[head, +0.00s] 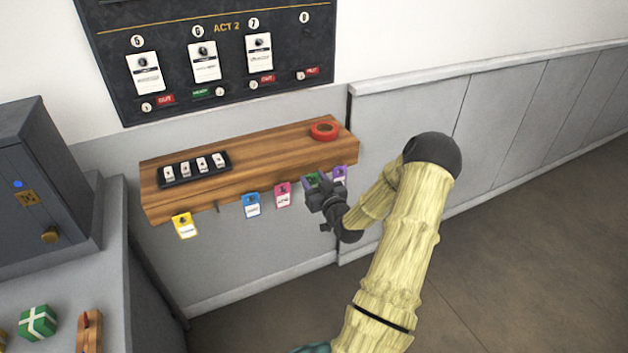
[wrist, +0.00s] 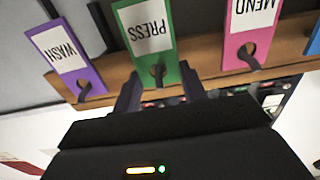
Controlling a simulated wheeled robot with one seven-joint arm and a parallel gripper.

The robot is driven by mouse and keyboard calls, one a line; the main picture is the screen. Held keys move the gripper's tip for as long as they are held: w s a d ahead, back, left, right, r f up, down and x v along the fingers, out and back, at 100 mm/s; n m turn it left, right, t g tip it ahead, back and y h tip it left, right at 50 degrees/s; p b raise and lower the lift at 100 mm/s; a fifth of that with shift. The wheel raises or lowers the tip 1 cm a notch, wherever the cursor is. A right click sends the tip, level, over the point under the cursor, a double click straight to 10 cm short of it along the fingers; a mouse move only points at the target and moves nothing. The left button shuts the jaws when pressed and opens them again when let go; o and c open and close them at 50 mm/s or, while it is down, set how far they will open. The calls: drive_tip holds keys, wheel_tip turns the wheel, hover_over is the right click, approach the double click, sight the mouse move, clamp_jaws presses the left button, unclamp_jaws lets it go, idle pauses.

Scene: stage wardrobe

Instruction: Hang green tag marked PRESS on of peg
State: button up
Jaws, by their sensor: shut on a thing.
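The green tag marked PRESS (wrist: 150,40) is at the wooden shelf's front edge, between the purple tag marked WASH (wrist: 62,50) and the pink tag marked MEND (wrist: 253,25). A dark peg (wrist: 157,76) shows at the green tag's hole and appears to pass through it. My gripper (wrist: 160,92) is shut on the green tag, one finger on each side of its hole end. A bare peg (head: 217,208) shows between the yellow and blue tags.
The wooden shelf (head: 260,160) carries a black tray of white pieces (head: 195,169) and a red ring (head: 324,130). Yellow (head: 183,226), blue (head: 251,205) and pink (head: 283,195) tags hang along its front. A dark ACT 2 board (head: 225,45) is above. Floor is clear at right.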

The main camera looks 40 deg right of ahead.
drive_tip(key=shift+f, duration=0.2)
drive_tip(key=o, duration=0.9)
drive_tip(key=shift+o, duration=0.2)
drive_tip(key=shift+r, duration=0.1)
drive_tip(key=b+v, duration=0.2)
drive_tip(key=v, duration=1.5)
drive_tip(key=shift+s+a+r, duration=0.15)
drive_tip(key=shift+a, duration=0.1)
